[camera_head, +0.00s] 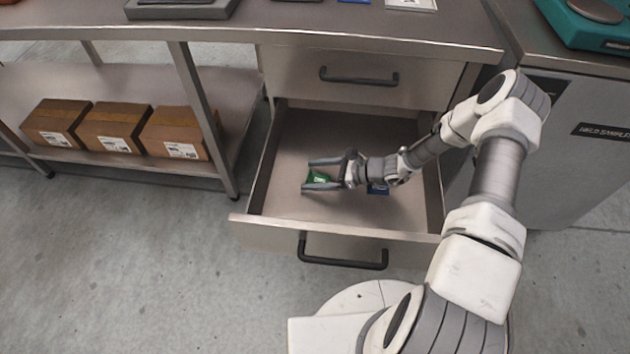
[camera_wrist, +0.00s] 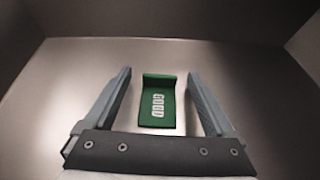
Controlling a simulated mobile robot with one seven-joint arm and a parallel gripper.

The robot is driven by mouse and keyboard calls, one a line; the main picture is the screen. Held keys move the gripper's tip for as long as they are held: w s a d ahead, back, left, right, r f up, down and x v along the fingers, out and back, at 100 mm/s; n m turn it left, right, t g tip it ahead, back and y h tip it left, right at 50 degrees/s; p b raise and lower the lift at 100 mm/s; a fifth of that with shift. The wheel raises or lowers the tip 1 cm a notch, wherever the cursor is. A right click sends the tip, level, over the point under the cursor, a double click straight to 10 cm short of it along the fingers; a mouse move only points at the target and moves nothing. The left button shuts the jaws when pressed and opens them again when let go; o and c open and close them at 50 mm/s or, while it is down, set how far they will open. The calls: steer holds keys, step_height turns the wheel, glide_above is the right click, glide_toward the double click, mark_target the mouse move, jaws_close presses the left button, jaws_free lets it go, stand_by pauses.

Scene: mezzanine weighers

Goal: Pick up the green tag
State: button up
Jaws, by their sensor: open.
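The green tag (camera_wrist: 158,103) lies on the floor of the open drawer, with a raised lip at its far end and white lettering that reads "GOOD". In the head view the green tag (camera_head: 318,178) shows between the fingers of my gripper (camera_head: 312,175). My gripper (camera_wrist: 160,95) is open in the wrist view, one finger on each side of the tag, with a gap on both sides. I cannot tell how high the fingertips are above the drawer floor.
The drawer's walls surround my gripper. A closed drawer (camera_head: 300,68) and the worktop (camera_head: 390,30) are above. Cardboard boxes (camera_head: 115,120) sit on a shelf at left.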

steer(key=c, duration=1.4)
steer(key=shift+r, duration=0.1)
